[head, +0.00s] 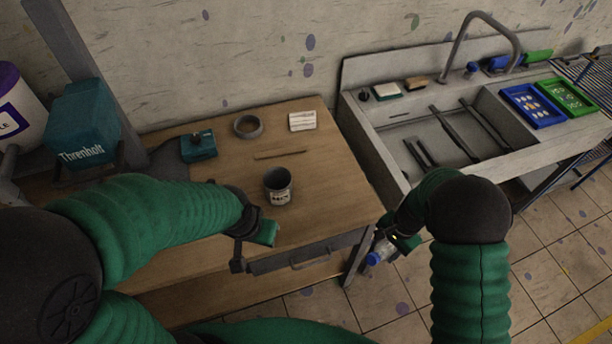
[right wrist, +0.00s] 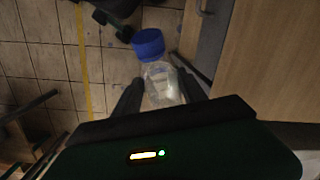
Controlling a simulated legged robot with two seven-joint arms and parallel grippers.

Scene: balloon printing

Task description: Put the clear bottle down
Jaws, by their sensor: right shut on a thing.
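The clear bottle with a blue cap (right wrist: 160,84) is between the two dark fingers of my right gripper (right wrist: 162,98) in the right wrist view. My right gripper is shut on it, and the cap points away from the palm. In the head view the bottle (head: 378,253) is tilted beside the right front corner of the wooden table (head: 330,185), with tiled floor below. The right gripper hides part of it. My left gripper (head: 252,247) is at the table's front edge; its finger gap is unclear.
A grey cup (head: 278,187) stands mid-table, with a dark ring (head: 248,126), a white block (head: 302,121) and a teal device (head: 199,146) behind. A sink (head: 440,140) stands to the right, with a blue tray (head: 533,105) and green tray (head: 568,97). The table's right front is clear.

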